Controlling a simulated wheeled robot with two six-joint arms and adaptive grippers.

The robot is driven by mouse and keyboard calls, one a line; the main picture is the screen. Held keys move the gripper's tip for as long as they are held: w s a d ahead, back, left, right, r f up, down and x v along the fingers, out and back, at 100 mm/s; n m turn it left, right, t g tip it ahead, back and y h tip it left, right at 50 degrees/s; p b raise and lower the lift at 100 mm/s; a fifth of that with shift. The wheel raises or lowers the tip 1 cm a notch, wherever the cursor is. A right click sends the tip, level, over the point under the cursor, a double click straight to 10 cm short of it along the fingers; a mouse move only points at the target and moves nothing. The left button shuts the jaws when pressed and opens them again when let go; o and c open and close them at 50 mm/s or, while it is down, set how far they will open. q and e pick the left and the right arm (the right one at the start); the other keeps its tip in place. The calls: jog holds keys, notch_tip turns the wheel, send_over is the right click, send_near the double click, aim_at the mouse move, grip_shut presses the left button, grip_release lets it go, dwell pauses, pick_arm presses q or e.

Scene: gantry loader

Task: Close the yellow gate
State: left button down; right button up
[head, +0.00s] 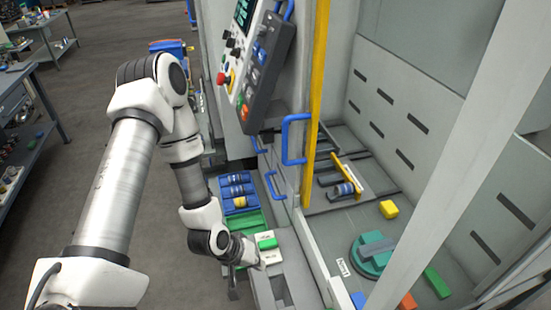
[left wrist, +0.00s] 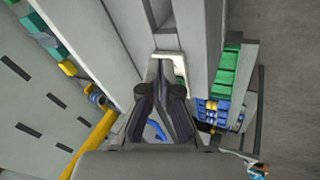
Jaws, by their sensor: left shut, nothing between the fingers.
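A short yellow bar (head: 348,174), which looks like the gate, stands across the dark slotted lanes inside the machine. A blue-banded cylinder (head: 343,189) lies beside it. I cannot tell how far the gate stands open. My left gripper (head: 258,263) is shut and empty, outside the machine, close to a white box with a green top (head: 267,241). Its closed fingers (left wrist: 160,72) show in the left wrist view, with the box partly behind them. My right gripper is not in view.
A yellow upright (head: 317,90) and blue handles (head: 291,140) edge the machine opening. Blue (head: 224,181) and green (head: 250,222) bins stand beside my left forearm.

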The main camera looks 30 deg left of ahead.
pick_arm(q)
jog(key=w+a+r+n+t, duration=0.5)
jog(key=a+r+n+t, duration=0.1)
jog(key=r, duration=0.3)
jog(key=w+a+r+n+t, duration=0.5)
jog(key=w+a+r+t, duration=0.15)
jog(key=r, duration=0.25)
jog(key=w+d+b, duration=0.5)
jog(key=w+b, duration=0.1)
jog(key=w, duration=0.1)
jog(key=shift+d+r, duration=0.25)
jog(key=shift+w+f+g, duration=0.1)
jog(key=shift+w+g, duration=0.1)
jog(key=shift+g, duration=0.05)
jog(key=shift+f, duration=0.1)
